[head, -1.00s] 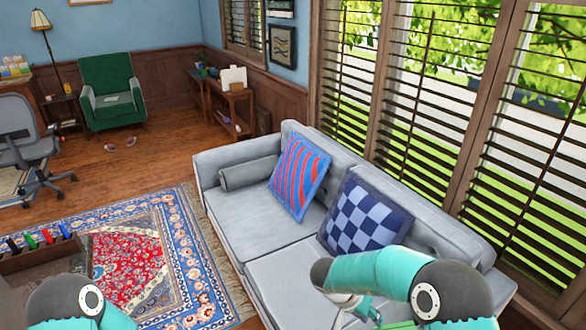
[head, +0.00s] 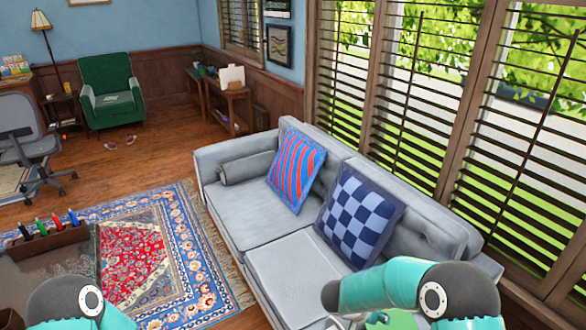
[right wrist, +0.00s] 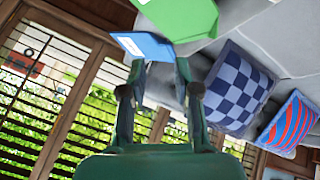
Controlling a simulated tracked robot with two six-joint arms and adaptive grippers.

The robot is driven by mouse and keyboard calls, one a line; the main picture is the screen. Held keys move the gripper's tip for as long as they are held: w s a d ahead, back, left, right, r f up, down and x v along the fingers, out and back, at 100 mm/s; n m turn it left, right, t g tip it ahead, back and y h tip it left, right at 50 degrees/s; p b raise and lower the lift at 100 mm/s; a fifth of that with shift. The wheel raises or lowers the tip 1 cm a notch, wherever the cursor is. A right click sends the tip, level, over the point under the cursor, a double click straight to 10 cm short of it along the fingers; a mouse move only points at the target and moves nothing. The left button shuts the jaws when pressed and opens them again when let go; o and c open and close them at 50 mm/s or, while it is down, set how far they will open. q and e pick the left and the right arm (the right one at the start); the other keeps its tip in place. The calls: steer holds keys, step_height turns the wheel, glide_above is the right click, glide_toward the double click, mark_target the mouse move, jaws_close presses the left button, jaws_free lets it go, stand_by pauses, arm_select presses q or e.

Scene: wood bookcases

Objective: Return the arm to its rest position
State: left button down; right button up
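My right gripper (right wrist: 160,64) shows in the right wrist view with its two fingers apart and a gap between them. A blue flat thing with a white patch (right wrist: 143,46) shows at the fingertips; whether it touches them I cannot tell. A larger green flat thing (right wrist: 185,16) shows past it. In the head view, my right arm (head: 400,285) is bent at the lower right, over the near end of the sofa. Its gripper is mostly hidden low in the picture, by a green patch (head: 390,319). My left arm (head: 70,302) shows at the lower left; its gripper is out of view.
A grey sofa (head: 285,265) with a striped cushion (head: 296,171) and a checked cushion (head: 360,217) stands along the shuttered windows (head: 415,105). A dark table (head: 45,280) with a pen holder (head: 47,240) is at left. Open rug (head: 150,250) lies between.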

steer(key=s+a+f+n+t+y, duration=0.2)
steer(key=s+a+f+n+y, duration=0.1)
steer(key=s+f+y, duration=0.5)
steer(key=s+a+f+g+y+b, duration=0.1)
steer(key=s+a+f+g, duration=0.1)
steer(key=s, duration=0.6)
steer(key=s+a+f+g+y, duration=0.2)
steer(key=s+a, duration=0.2)
steer(key=s, duration=0.5)
steer(key=shift+s+a+f+n+b, duration=0.25)
steer(key=shift+s+f+n+b, duration=0.05)
steer(key=shift+f+n+b, duration=0.1)
steer(key=f+b, duration=0.7)
steer(key=shift+w+f, duration=0.2)
steer(key=shift+f, duration=0.1)
steer(key=shift+f+b, duration=0.2)
steer(key=shift+b, duration=0.2)
steer(key=c, duration=0.3)
steer(key=shift+c, duration=1.4)
jaws_close()
